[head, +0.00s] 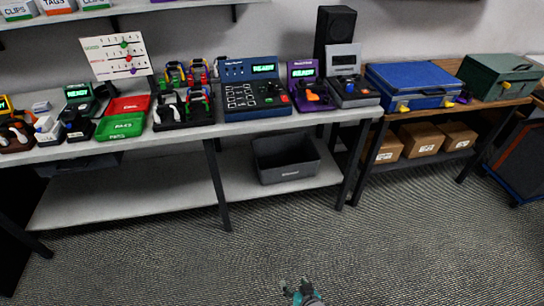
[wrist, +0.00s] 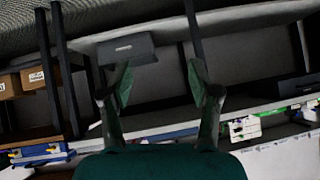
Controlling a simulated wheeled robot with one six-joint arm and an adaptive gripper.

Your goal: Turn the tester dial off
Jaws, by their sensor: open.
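A blue tester panel (head: 255,92) with a green lit READY display stands on the workbench in the head view. It has a grid of white markings, a dark round knob and a red button at its right side. A smaller purple unit (head: 308,88) beside it also shows READY and has an orange knob. I cannot read either dial's setting. My gripper (head: 298,288) is at the bottom of the head view, over the floor and well apart from the bench. In the wrist view my gripper (wrist: 160,76) has its fingers apart with nothing between them.
The workbench (head: 185,137) also holds green (head: 121,126) and red trays, cable racks and a grey unit (head: 353,92). A dark bin (head: 284,160) sits on its lower shelf. A blue case (head: 412,82) and green case are on the right table. Carpet in front is clear.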

